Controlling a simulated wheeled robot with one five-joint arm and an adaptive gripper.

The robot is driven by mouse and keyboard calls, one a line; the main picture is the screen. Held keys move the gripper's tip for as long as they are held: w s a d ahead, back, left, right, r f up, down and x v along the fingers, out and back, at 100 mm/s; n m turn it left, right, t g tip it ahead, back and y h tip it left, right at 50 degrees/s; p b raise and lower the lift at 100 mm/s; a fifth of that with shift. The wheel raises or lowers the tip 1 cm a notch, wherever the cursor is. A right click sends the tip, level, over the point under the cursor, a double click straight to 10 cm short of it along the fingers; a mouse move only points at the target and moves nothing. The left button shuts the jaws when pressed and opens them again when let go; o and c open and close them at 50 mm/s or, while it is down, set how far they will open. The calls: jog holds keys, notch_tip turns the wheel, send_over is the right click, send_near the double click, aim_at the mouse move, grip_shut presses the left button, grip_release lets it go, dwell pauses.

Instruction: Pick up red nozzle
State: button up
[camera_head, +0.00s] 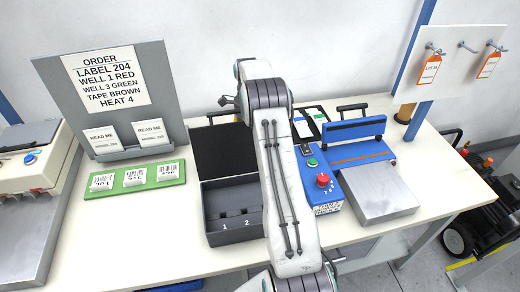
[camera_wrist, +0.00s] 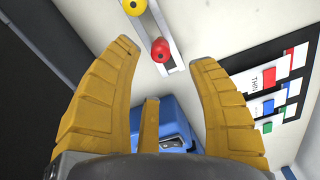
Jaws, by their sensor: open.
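The red nozzle (camera_wrist: 160,50) is a small round red piece in the wrist view. It sits on a narrow grey rail, below a yellow nozzle (camera_wrist: 134,7) at the top edge. My gripper (camera_wrist: 164,54) is open, with its yellow-brown fingers spread to either side of the red nozzle in the picture and nothing held between them. I cannot tell how far the nozzle is from the fingertips. In the head view my arm covers the middle of the table, and the red nozzle and the gripper's fingers cannot be made out.
In the wrist view a chart with coloured labels (camera_wrist: 285,80) lies to the right, and a blue object (camera_wrist: 172,135) shows behind the fingers. In the head view a dark two-well box (camera_head: 222,232) and a blue machine with a red button (camera_head: 323,180) flank my arm.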

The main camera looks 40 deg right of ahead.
jog(key=shift+s+d+f+p, duration=0.1)
jog(key=shift+f+p, duration=0.45)
jog(key=shift+f, duration=1.3)
jog(key=shift+d+f+p, duration=0.1)
jog(key=shift+f+p, duration=0.4)
jog(key=shift+f, duration=1.3)
jog(key=shift+c, duration=0.2)
jog(key=shift+a, duration=0.1)
grip_shut()
